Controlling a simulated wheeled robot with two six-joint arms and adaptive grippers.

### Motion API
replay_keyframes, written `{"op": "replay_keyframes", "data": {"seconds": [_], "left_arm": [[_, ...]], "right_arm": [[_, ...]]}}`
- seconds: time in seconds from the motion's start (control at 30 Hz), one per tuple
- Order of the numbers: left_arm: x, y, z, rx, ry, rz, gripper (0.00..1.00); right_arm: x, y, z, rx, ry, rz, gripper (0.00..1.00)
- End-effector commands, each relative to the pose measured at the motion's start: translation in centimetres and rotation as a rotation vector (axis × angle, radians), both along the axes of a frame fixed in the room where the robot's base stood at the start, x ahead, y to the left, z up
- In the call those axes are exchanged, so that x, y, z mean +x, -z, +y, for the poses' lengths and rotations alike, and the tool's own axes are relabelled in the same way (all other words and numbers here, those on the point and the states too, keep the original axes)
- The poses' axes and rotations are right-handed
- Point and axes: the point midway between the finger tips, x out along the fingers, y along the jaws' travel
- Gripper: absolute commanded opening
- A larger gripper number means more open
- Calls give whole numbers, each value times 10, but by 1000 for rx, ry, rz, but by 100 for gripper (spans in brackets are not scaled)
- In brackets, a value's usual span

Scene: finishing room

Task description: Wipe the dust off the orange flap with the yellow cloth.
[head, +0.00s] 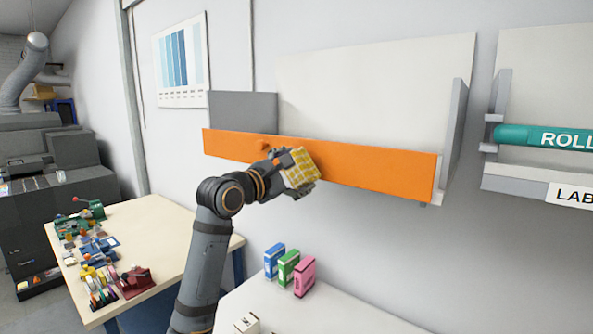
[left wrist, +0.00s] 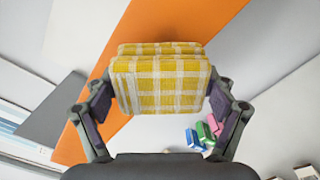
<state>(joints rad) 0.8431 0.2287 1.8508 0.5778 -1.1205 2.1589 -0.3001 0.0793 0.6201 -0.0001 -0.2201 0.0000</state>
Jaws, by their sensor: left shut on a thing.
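The orange flap (head: 385,173) is a long upright board along the front of a wall-mounted shelf. It also crosses the left wrist view (left wrist: 190,20) diagonally behind the cloth. The yellow-and-white checked cloth (head: 300,167) is a folded pad, seen face-on in the left wrist view (left wrist: 160,85). My left gripper (head: 290,175) is shut on the cloth, with one finger at each side of it. The cloth is in front of the flap near its middle; I cannot tell whether they touch. I cannot make out dust on the flap. My right gripper is out of view.
A small orange knob-like bump (head: 263,146) shows on the flap's left part. Blue, green and pink boxes (head: 289,264) stand on a white surface below. A table (head: 180,235) with several coloured tools is at left. A teal roll (head: 550,137) is on a rack at right.

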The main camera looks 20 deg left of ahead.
Motion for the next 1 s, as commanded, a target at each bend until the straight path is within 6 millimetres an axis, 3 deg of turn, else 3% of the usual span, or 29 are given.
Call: {"op": "replay_keyframes", "data": {"seconds": [1.0], "left_arm": [[17,-1,-6,-1,0,-1,59]], "right_arm": [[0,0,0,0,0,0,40]]}}
